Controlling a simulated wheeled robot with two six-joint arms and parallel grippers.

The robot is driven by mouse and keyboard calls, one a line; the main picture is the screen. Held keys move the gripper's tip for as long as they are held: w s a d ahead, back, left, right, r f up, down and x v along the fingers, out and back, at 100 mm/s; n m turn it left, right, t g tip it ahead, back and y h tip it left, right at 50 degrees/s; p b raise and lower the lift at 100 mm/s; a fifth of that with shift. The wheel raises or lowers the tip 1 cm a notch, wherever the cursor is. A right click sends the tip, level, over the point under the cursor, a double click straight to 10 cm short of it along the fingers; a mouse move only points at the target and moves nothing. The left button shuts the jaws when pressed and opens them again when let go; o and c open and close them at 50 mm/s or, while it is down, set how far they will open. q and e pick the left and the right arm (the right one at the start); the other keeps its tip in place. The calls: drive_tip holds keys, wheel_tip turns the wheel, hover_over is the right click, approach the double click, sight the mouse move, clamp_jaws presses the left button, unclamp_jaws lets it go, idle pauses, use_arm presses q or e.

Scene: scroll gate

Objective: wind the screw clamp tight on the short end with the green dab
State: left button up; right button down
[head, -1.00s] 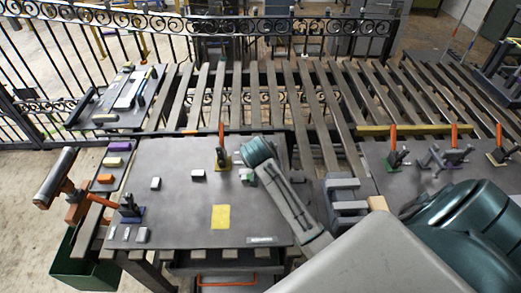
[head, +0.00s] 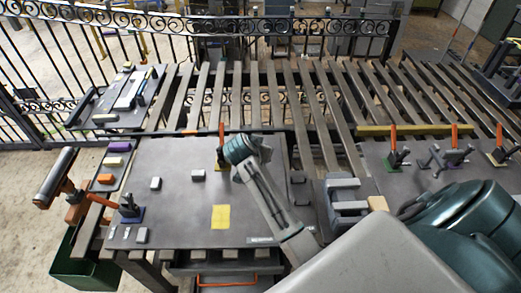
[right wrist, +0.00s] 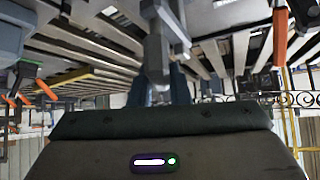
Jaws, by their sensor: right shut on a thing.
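My right arm comes in from the lower right in the head view, and its wrist hides the gripper there. In the right wrist view my right gripper (right wrist: 166,88) is shut on a grey part (right wrist: 165,42) with a blocky, post-like shape. I cannot tell whether this part is the screw clamp. My left gripper is not in view.
A dark worktop (head: 170,220) carries a yellow square (head: 221,217), small grey blocks and orange-handled clamps, including a blue-based one (head: 130,210). A grey vise-like fixture (head: 345,195) stands right of my arm. A slatted bench (head: 290,100) and scrolled fence lie behind.

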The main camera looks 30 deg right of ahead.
drive_tip(key=shift+r, duration=0.1)
drive_tip(key=c, duration=1.4)
unclamp_jaws()
drive_tip(key=shift+o, duration=0.2)
drive_tip(key=shift+s+a+r+b, duration=0.2)
drive_tip(key=shift+a+r+b, duration=0.05)
drive_tip(key=shift+a+b, duration=0.15)
drive_tip(key=b+v, duration=0.3)
drive_tip(key=v, duration=0.6)
drive_tip(key=shift+r, duration=0.35)
drive_tip(key=shift+s+a, duration=0.1)
drive_tip(key=shift+s, duration=0.05)
